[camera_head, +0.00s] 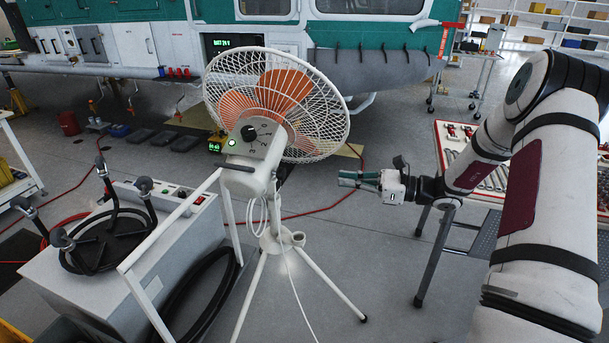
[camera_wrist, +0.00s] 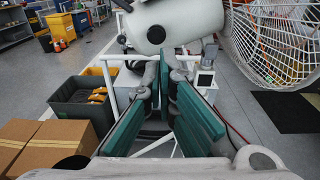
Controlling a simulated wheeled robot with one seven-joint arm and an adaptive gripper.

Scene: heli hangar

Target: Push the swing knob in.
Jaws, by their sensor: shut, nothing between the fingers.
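A standing fan has a white motor housing (camera_head: 250,165) behind an orange-bladed wire cage (camera_head: 277,104). A black dial (camera_head: 249,133) and a green light sit on the housing's back panel. In the wrist view, the housing (camera_wrist: 180,20) fills the top centre. A dark round spot (camera_wrist: 156,34) on its side may be the swing knob; I cannot tell for sure. No swing knob shows clearly in the head view. My gripper (camera_head: 346,179) has green fingers, shut and empty, pointing left towards the fan and apart from it. The fingers (camera_wrist: 164,85) also show in the wrist view, below the housing.
The cage (camera_wrist: 275,42) is at the right of the wrist view. A white cabinet (camera_head: 170,255) with a rail stands left of the fan. A tool table (camera_head: 483,170) stands at right. Open floor lies between the fan stand and my arm.

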